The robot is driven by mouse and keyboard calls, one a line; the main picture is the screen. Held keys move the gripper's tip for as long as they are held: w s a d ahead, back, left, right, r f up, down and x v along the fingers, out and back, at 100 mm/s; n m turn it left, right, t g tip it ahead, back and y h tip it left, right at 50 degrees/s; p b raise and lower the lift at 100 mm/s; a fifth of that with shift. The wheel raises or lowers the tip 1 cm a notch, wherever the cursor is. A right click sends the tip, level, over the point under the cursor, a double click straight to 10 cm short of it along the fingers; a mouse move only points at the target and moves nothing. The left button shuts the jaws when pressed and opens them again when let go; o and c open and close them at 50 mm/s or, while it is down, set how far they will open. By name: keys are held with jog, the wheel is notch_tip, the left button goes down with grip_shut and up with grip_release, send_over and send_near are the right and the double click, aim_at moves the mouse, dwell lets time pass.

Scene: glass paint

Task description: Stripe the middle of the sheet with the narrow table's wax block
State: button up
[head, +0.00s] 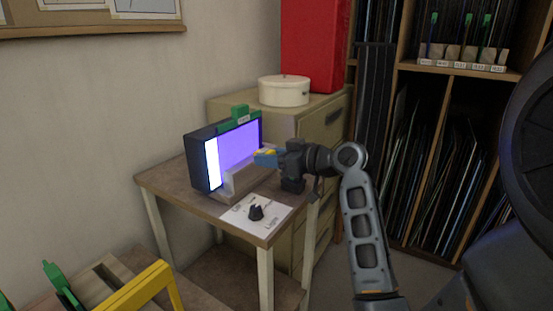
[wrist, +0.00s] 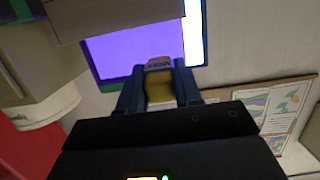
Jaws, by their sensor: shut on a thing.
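The glass sheet (head: 238,146) stands upright in a dark frame on the narrow table (head: 150,182). It glows purple, with a bright white band at its left side in the head view. The purple face also shows in the wrist view (wrist: 125,55). My gripper (head: 266,157) is shut on a yellow wax block with a pale lettered end (wrist: 159,88). The block is in front of the sheet, toward its right side in the head view. I cannot tell whether it touches the sheet.
A pale stepped ledge (head: 232,186) runs before the sheet. A white card (head: 275,213) with a small dark object lies at the table's front. A drawer cabinet (head: 325,127) carrying a round white box (head: 284,92) stands behind. Record shelves (head: 455,75) are at right.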

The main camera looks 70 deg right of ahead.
aim_at(231, 150)
jog(key=shift+w, duration=0.1)
jog(key=shift+w+d+f+b, duration=0.2)
jog(key=shift+w+f+b, duration=0.2)
jog(key=shift+w+b, duration=0.55)
jog(key=shift+w+d+f+t+h+b, duration=0.1)
jog(key=shift+w+d+t+b, duration=0.2)
jog(key=shift+w+b, duration=0.6)
jog(key=shift+w+d+t+h+b, duration=0.15)
jog(key=shift+w+t+b, duration=0.2)
jog(key=shift+w+b, duration=0.5)
jog(key=shift+w+d+f+t+h+b, duration=0.15)
jog(key=shift+w+t+b, duration=0.35)
jog(key=shift+b, duration=0.65)
jog(key=shift+w+r, duration=0.1)
jog(key=shift+x, duration=1.05)
jog(key=shift+d, duration=0.15)
